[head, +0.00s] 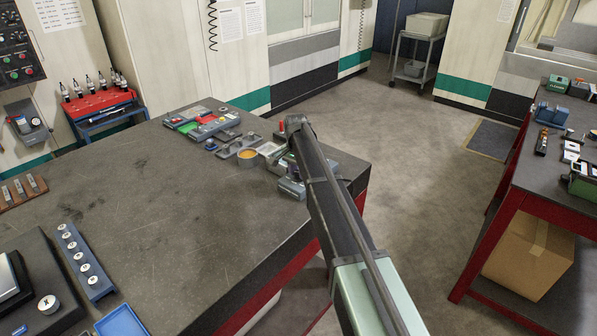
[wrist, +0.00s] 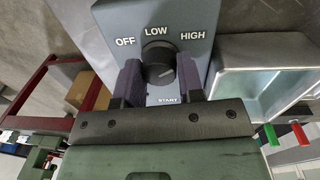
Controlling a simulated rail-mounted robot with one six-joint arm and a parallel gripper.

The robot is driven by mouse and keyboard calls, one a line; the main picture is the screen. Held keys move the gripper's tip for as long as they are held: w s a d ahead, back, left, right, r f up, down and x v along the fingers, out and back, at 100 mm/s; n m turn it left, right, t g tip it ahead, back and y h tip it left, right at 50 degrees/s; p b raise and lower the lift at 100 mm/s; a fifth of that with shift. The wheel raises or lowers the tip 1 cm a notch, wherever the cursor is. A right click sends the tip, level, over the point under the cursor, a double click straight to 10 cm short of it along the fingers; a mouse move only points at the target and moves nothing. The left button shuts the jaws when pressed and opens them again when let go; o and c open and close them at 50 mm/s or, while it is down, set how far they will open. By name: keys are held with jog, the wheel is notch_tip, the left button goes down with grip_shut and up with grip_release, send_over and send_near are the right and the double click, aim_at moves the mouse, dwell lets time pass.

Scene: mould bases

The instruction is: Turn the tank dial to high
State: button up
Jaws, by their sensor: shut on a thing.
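The tank dial (wrist: 158,60) is a round black knob on a blue-grey panel (wrist: 192,14) in the wrist view. White labels OFF, LOW and HIGH arc over it from left to right, with START below. My gripper (wrist: 159,68) has one purple finger on each side of the dial and is shut on it. I cannot tell clearly which label the dial's pointer faces. In the head view my arm reaches over the right end of the dark bench and hides the dial and most of the gripper.
A metal basin (wrist: 265,75) is right of the panel, with green and red handles (wrist: 298,132) below it. In the head view, coloured trays (head: 205,125) and a yellow-filled round dish (head: 247,154) sit close left of my arm. The middle of the bench (head: 170,210) is clear.

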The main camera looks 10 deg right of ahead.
aim_at(297, 171)
jog(key=o, duration=0.9)
jog(key=shift+o, duration=0.2)
notch_tip(297, 171, up, 11)
jog(key=p, duration=1.1)
jog(key=shift+w+a, duration=0.2)
jog(key=shift+w, duration=0.05)
jog(key=shift+f, duration=0.15)
jog(key=s+f+n+b, duration=0.2)
jog(key=s+n, duration=0.1)
jog(key=s, duration=0.9)
jog(key=s+f+n+b, duration=0.3)
jog(key=s, duration=1)
jog(key=s+f+n+b, duration=0.3)
jog(key=s, duration=1)
jog(key=shift+d+f+n+t+y, duration=0.15)
jog(key=shift+d+n+t+y, duration=0.15)
